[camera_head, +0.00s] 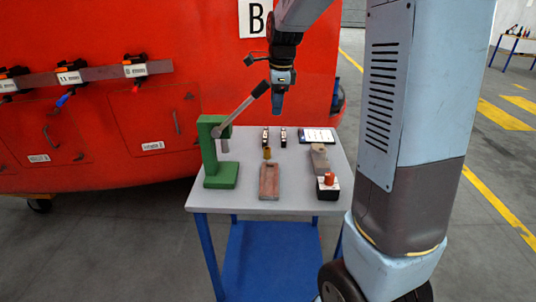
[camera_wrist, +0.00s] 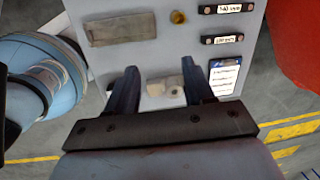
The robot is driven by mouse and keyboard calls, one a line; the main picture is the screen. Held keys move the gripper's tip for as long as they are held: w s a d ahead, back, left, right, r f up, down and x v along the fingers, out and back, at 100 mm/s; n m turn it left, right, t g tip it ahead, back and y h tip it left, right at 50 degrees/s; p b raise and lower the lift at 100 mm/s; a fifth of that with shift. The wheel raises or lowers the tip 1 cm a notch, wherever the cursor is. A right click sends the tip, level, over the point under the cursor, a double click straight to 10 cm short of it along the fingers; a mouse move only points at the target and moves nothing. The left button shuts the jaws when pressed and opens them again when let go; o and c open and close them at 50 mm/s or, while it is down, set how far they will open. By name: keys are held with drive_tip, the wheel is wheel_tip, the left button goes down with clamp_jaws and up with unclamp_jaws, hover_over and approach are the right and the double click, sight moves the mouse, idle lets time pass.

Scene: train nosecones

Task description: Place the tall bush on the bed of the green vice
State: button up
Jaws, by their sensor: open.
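A small brass-coloured bush (camera_head: 267,154) stands on the grey table just behind a flat brown block. It also shows in the wrist view (camera_wrist: 178,17), near the top edge. The green vice (camera_head: 207,150) stands at the table's left side, with its lever raised toward the upper right. Its flat green bed (camera_head: 221,176) looks empty. The vice is not in the wrist view. My gripper (camera_head: 277,110) hangs above the back of the table, higher than the bush and to the right of the vice. In the wrist view my gripper (camera_wrist: 165,80) has its fingers apart, with nothing held.
The brown block (camera_head: 269,181) lies in the middle of the table (camera_head: 255,204). A grey block (camera_head: 319,157) and a black-and-white box with an orange knob (camera_head: 328,186) are at the right. Two small labelled holders (camera_head: 265,137) (camera_head: 283,137) and a tablet-like panel (camera_head: 318,135) lie at the back.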

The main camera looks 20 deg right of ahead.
sight(266, 157)
drive_tip(key=w+f+m+g, duration=0.2)
drive_tip(key=w+f+m, duration=0.45)
drive_tip(key=f, duration=0.25)
drive_tip(key=shift+n, duration=0.25)
drive_tip(key=f, duration=0.9)
drive_tip(key=w+a+f, duration=0.1)
drive_tip(key=f, duration=0.3)
drive_tip(key=shift+f, duration=0.25)
drive_tip(key=shift+c, duration=0.3)
clamp_jaws()
